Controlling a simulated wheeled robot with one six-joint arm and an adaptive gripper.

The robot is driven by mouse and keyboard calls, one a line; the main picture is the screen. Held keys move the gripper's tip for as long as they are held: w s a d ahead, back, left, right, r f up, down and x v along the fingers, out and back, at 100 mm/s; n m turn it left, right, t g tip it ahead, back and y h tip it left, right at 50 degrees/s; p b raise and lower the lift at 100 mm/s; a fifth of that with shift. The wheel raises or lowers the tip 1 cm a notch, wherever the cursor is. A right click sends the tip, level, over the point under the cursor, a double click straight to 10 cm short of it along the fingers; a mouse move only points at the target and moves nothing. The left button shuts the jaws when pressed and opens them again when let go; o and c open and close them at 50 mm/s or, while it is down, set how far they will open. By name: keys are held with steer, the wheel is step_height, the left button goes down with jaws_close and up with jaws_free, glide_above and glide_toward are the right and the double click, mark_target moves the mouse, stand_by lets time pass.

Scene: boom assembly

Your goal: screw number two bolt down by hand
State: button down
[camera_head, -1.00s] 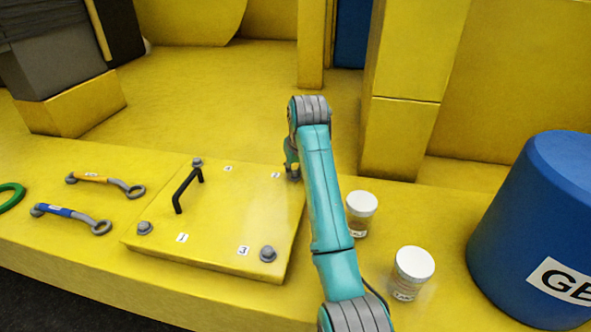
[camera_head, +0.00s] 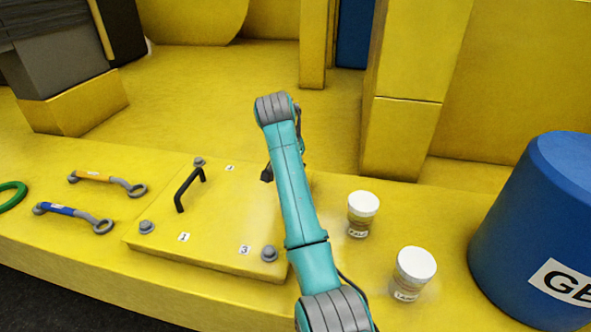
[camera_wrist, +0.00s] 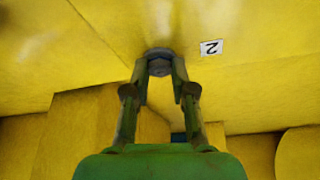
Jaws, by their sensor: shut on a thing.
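The number two bolt (camera_wrist: 160,58) is a grey bolt beside the white "2" label (camera_wrist: 211,48), which appears upside down in the wrist view. My gripper (camera_wrist: 160,66) has its fingertips on either side of the bolt head and is shut on it. The bolt sits at the yellow cover plate. In the head view, my teal arm hides the bolt and its label, and most of the gripper is hidden too. The plate (camera_head: 215,225) has a black handle (camera_head: 188,188). Whether the bolt is fully seated cannot be seen.
Other bolts stand at the plate's back left (camera_head: 199,162), front left (camera_head: 147,227) and front right (camera_head: 269,253). An orange wrench (camera_head: 95,177) and a blue wrench (camera_head: 62,210) lie left. Two white-lidded jars (camera_head: 363,203) (camera_head: 416,265) and a blue barrel (camera_head: 540,220) stand right.

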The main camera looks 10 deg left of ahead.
steer(key=shift+a+r+m+h, duration=0.15)
steer(key=shift+m+h, duration=0.35)
steer(key=shift+m, duration=0.6)
steer(key=shift+w, duration=0.1)
steer(key=c, duration=1)
jaws_free()
steer(key=shift+o, duration=0.2)
step_height(320, 180, up, 10)
